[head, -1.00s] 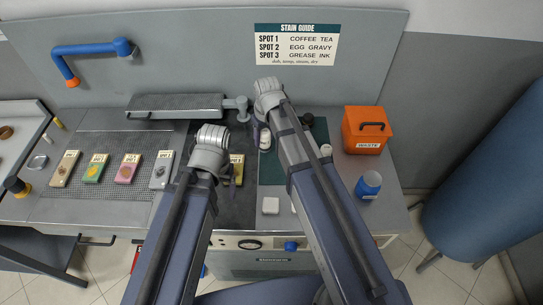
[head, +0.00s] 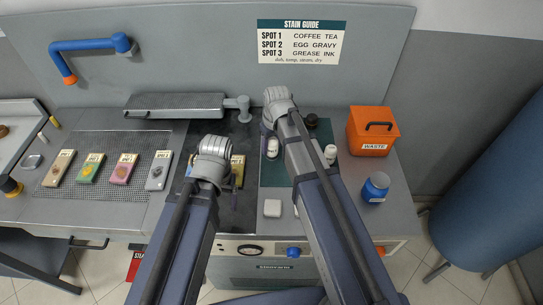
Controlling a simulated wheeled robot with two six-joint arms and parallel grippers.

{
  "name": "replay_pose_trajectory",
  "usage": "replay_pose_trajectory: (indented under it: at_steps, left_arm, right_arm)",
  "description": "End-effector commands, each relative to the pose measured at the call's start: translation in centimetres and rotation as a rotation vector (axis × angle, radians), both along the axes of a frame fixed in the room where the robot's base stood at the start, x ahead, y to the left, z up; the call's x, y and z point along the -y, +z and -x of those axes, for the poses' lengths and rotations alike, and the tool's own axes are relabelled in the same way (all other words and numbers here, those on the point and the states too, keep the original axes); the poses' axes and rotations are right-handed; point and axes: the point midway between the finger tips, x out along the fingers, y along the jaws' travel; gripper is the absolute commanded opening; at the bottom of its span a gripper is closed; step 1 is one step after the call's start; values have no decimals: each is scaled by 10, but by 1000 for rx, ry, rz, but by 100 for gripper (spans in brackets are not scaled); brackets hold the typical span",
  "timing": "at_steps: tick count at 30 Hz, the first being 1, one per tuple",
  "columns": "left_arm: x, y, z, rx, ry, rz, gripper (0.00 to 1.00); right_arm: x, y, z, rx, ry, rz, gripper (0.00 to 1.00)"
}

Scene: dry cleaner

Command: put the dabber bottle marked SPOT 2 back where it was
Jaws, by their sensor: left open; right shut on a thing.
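My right gripper (head: 270,135) is over the dark green mat (head: 266,182), partly hidden behind its own wrist. It is shut on a small white dabber bottle (head: 272,149), which looks upright. Its marking is too small to read, and I cannot tell whether its base touches the mat. Another white bottle (head: 330,153) stands at the mat's right side, beside my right arm. My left gripper (head: 232,183) is open, mostly hidden by its wrist, over the dark board near a yellowish swatch (head: 238,166).
A stain guide sign (head: 302,42) is on the back panel. An orange waste bin (head: 372,132) and a blue jar (head: 375,187) stand at right. A white block (head: 272,208) lies at the mat's front. Several tagged swatches lie on the perforated left surface (head: 120,143).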

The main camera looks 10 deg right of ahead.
Motion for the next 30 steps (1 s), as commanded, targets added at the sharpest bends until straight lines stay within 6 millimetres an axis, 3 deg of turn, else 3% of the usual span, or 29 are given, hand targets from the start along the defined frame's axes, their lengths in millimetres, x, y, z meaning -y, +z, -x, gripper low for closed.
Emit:
replay_pose_trajectory:
  at_steps: [11, 24, 25, 30]
  left_arm:
    - [0, -37, 0, 0, 1, 0, 82]
    - [0, -41, 0, 0, 1, 0, 82]
    - [0, -40, 0, 0, 1, 0, 82]
    - [0, -39, 0, 0, 1, 0, 82]
  right_arm:
    - [0, -37, 0, 0, 0, 0, 0]
    - [0, -41, 0, 0, 0, 0, 0]
    - [0, -40, 0, 0, 0, 0, 53]
    - [0, -39, 0, 0, 0, 0, 72]
